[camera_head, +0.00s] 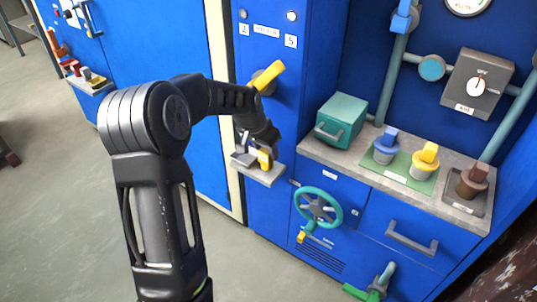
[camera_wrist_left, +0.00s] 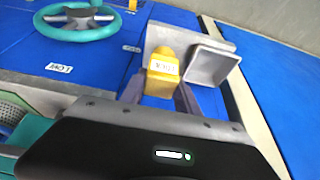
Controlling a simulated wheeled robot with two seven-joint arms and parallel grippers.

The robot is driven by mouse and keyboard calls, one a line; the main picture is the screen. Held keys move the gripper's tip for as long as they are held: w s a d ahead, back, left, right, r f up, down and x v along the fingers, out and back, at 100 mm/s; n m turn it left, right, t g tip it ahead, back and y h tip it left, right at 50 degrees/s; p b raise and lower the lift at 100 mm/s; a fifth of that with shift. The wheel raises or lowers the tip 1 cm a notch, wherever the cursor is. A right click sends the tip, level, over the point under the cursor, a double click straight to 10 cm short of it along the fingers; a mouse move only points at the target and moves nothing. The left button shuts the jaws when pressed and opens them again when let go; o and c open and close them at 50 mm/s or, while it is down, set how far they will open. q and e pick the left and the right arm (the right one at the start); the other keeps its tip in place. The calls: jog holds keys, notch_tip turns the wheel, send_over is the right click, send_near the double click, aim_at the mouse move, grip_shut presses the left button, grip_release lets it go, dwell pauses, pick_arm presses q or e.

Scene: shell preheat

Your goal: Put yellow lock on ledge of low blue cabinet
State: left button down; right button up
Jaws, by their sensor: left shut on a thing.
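The yellow lock (camera_head: 265,158) with a white label is at my left gripper (camera_head: 257,153) in the head view. In the left wrist view the yellow lock (camera_wrist_left: 162,66) sits between the two fingers of my left gripper (camera_wrist_left: 160,92), which is shut on it. It is at a small grey ledge (camera_head: 262,177) on the blue cabinet front; the ledge also shows in the wrist view (camera_wrist_left: 165,33). I cannot tell whether the lock touches the ledge. The low blue cabinet (camera_head: 335,195) with a teal handwheel stands to the right. My right gripper is not in view.
A grey open box (camera_wrist_left: 211,64) is beside the lock at the ledge. A yellow handle (camera_head: 268,77) is above on the tall cabinet. The teal handwheel (camera_head: 318,207) sticks out nearby. A teal box (camera_head: 342,119) and blue, yellow and brown knobbed pieces stand on the grey countertop.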

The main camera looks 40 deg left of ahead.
pick_arm(q)
jog(key=shift+f, duration=0.85)
jog(key=shift+w+f, duration=0.2)
jog(key=shift+w, duration=0.25)
jog(key=shift+f, duration=0.2)
jog(key=c, duration=0.9)
grip_release()
jog(key=shift+r, duration=0.2)
jog(key=shift+s+r, duration=0.1)
jog(key=shift+r, duration=0.15)
jog(key=p+v, duration=0.1)
jog(key=v, duration=1)
jog(key=shift+s+r, duration=0.1)
jog(key=shift+r, duration=0.2)
